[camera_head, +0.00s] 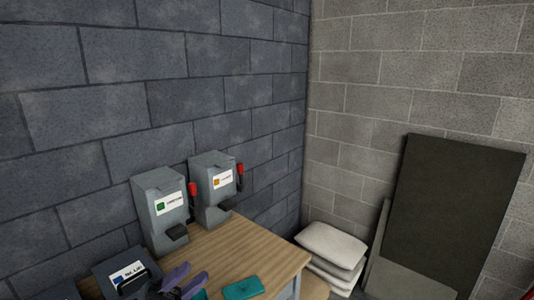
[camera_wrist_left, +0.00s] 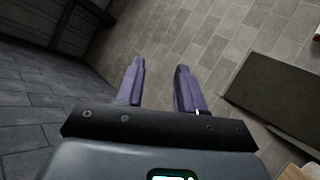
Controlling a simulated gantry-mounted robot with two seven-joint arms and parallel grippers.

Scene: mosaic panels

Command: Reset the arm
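My left gripper (camera_head: 190,277) shows at the bottom of the head view, in front of the wooden table's near part. Its two purple fingers point to the right. In the left wrist view, the fingers of this gripper (camera_wrist_left: 158,72) stand apart with nothing between them, so it is open and empty. My right gripper is in neither view.
Two grey boxes with red levers, one with a green label (camera_head: 168,205) and one with an orange label (camera_head: 222,183), stand on the wooden table (camera_head: 262,252). A teal block (camera_head: 243,288) lies near its edge. White sacks (camera_head: 331,246) and a dark panel (camera_head: 455,215) are right.

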